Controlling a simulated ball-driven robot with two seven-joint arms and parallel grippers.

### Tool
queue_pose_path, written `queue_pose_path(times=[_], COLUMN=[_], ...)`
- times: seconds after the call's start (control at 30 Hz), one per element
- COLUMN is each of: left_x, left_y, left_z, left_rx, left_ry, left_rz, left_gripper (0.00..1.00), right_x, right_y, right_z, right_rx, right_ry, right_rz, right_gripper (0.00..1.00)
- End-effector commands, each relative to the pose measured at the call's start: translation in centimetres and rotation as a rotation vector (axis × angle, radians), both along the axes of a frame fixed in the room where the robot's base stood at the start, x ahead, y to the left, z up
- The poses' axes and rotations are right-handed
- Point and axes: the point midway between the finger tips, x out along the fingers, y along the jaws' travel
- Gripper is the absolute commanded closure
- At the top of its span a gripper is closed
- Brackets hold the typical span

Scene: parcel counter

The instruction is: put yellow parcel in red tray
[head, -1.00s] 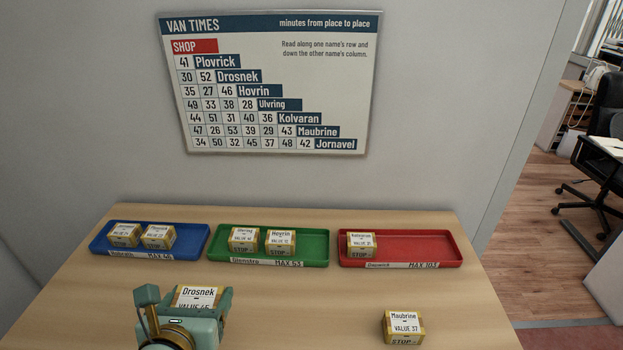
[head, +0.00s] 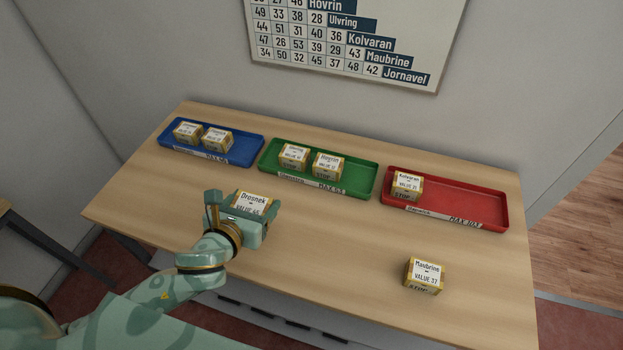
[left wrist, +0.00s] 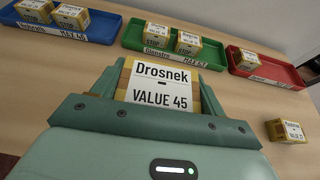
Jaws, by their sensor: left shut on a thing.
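My left gripper (head: 243,209) is shut on the yellow-brown Drosnek parcel (head: 253,199), whose white label reads VALUE 45. In the left wrist view the parcel (left wrist: 160,84) sits between both fingers. I cannot tell whether it touches the table. The red tray (head: 478,222), marked MAX 103, is at the right back of the table, apart from the gripper. A Kolvaran parcel (head: 407,185) stands in its left end. Another yellow-brown parcel, Maubrine (head: 425,275), stands on the table in front of the red tray. My right gripper is not in view.
The green tray (head: 360,190) and the blue tray (head: 252,155) stand left of the red one, each holding two similar parcels. The red tray's right part is empty. The wooden table (head: 340,245) is clear between the held parcel and Maubrine. A times board (head: 400,45) hangs behind.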

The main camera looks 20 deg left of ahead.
Motion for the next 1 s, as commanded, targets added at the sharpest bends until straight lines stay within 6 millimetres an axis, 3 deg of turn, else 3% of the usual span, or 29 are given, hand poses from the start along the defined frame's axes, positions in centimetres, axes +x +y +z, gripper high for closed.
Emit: queue_pose_path(times=[0.17, 0.37, 0.5, 0.77, 0.9, 1.0], left_x=[3.5, 8.8, 10.8, 12.6, 12.6, 12.6], left_y=[0.9, 3.3, 4.1, 4.9, 4.8, 4.9], left_z=[-1.7, -4.8, -7.8, -10.0, -12.4, -13.0], left_rx=[0.002, 0.000, -0.002, -0.001, -0.005, -0.004], left_ry=[0.000, 0.001, 0.002, 0.002, 0.005, 0.002], left_rz=[-0.016, -0.014, -0.014, -0.016, -0.015, -0.017], left_gripper=[0.54, 0.54, 0.54, 0.54, 0.54, 0.54], right_x=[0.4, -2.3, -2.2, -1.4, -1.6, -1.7], right_y=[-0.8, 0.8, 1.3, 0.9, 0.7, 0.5], right_z=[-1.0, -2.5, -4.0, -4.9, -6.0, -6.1], right_rx=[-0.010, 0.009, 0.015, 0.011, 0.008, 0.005], right_ry=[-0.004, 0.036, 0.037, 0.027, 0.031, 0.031], right_rz=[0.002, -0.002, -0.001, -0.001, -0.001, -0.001], right_gripper=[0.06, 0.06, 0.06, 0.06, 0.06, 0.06])
